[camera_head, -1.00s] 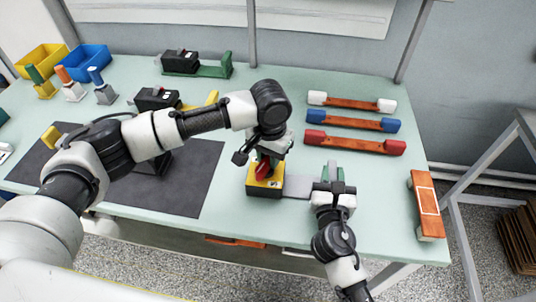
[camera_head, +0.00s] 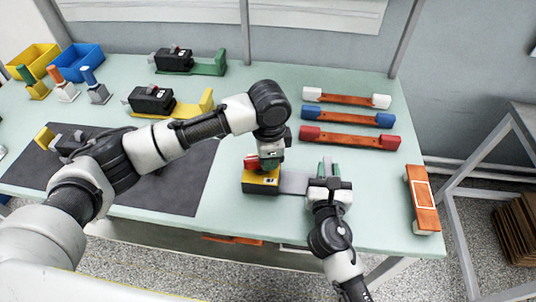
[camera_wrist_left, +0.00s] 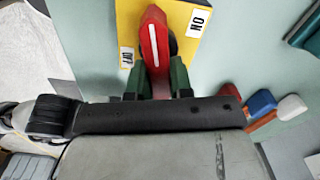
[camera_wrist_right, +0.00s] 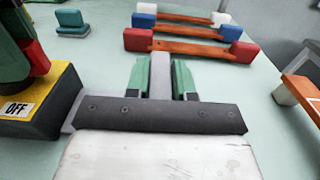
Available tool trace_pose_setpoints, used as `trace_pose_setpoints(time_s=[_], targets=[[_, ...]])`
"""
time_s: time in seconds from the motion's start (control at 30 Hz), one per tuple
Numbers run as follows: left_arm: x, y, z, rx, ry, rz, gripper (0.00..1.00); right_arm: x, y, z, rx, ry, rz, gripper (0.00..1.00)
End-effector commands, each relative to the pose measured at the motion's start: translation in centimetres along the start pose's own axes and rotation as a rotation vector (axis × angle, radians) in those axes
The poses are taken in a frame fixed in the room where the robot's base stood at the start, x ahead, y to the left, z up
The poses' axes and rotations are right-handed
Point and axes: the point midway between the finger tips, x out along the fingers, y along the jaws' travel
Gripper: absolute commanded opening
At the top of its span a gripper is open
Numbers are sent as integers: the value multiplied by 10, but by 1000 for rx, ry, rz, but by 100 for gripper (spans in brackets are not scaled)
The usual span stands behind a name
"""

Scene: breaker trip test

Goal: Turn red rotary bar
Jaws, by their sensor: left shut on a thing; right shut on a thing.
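The red rotary bar (camera_head: 251,161) sits on top of a black box with a yellow top face (camera_head: 262,179). My left gripper (camera_head: 268,162) is over the box, shut on the bar. In the left wrist view the bar (camera_wrist_left: 155,40), with a white line, lies between the green fingers, between the OFF label (camera_wrist_left: 126,57) and the ON label (camera_wrist_left: 199,22). My right gripper (camera_head: 328,172) is shut on a grey upright tab (camera_wrist_right: 160,75) beside the box. A flat grey plate (camera_head: 293,182) lies between the box and this gripper.
Orange bars with white, blue and red ends (camera_head: 350,139) lie at the back right. An orange piece (camera_head: 422,198) lies at the right edge. Black breaker units (camera_head: 152,100) and a dark mat (camera_head: 190,180) are on the left.

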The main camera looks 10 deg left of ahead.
Motion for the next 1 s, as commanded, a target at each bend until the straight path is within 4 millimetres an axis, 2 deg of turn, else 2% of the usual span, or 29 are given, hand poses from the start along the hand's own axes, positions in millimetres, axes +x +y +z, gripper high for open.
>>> trace_pose_setpoints(time_s=[0.4, 1.0], targets=[[-1, 3, 0, 230, 2, -2, 0, 0, -1, -1, -1, 2, -2, 0], [-1, 4, 1, 278, 2, -3, 0, 0, -1, -1, -1, 2, -2, 0]])
